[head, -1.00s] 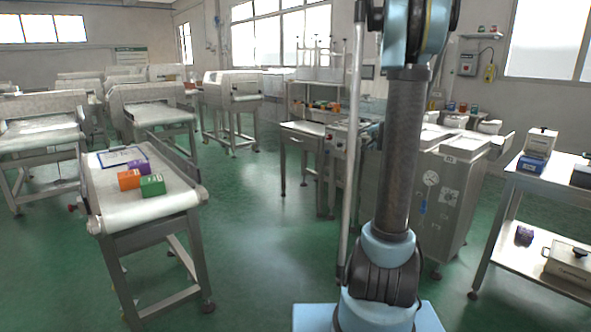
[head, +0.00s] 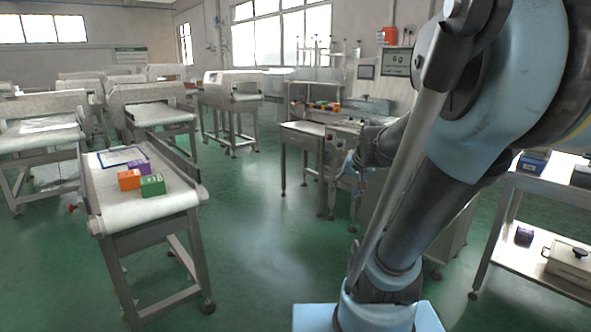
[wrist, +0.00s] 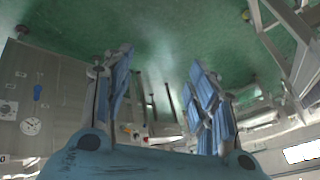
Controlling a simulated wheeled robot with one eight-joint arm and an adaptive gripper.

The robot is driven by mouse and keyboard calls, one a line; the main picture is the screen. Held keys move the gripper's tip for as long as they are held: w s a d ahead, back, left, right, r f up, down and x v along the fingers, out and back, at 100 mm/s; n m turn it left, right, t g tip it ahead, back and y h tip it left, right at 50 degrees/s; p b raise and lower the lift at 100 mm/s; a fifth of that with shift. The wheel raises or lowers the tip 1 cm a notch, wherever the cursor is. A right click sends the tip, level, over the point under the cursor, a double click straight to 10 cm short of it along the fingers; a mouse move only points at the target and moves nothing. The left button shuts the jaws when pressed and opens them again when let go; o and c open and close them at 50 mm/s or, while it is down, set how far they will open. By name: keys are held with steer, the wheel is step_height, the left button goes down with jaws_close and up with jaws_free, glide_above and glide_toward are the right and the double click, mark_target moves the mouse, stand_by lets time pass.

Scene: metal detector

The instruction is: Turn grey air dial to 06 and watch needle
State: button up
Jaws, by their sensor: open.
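My gripper (wrist: 160,62) is open and empty in the wrist view, its two blue fingers spread wide with floor and distant stands behind. In the head view my gripper (head: 355,174) is small, in front of the machine at the middle right. A grey cabinet panel at the left of the wrist view carries a white round gauge (wrist: 30,126). A square plate with a dark round knob (wrist: 8,108), possibly the air dial, sits left of it. The gripper is apart from both. The needle and dial numbers are too small to read. My arm hides this panel in the head view.
A conveyor (head: 180,200) at left holds orange, purple and green boxes. A steel shelf (head: 520,190) stands at right. The green floor (head: 260,250) between conveyor and machine is clear.

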steer(key=s+d+f+n+g+h, duration=0.1)
steer(key=s+f, duration=0.3)
steer(key=s, duration=0.5)
steer(key=s+d+f+n+g+h, duration=0.1)
steer(key=s+f, duration=0.3)
steer(key=s, duration=0.5)
steer(key=shift+d+f+n+g, duration=0.2)
steer(key=shift+f+n+g, duration=0.1)
steer(key=shift+n+g, duration=0.55)
steer(key=shift+w+f, duration=0.2)
steer(key=shift+w, duration=0.15)
steer(key=shift+d, duration=0.1)
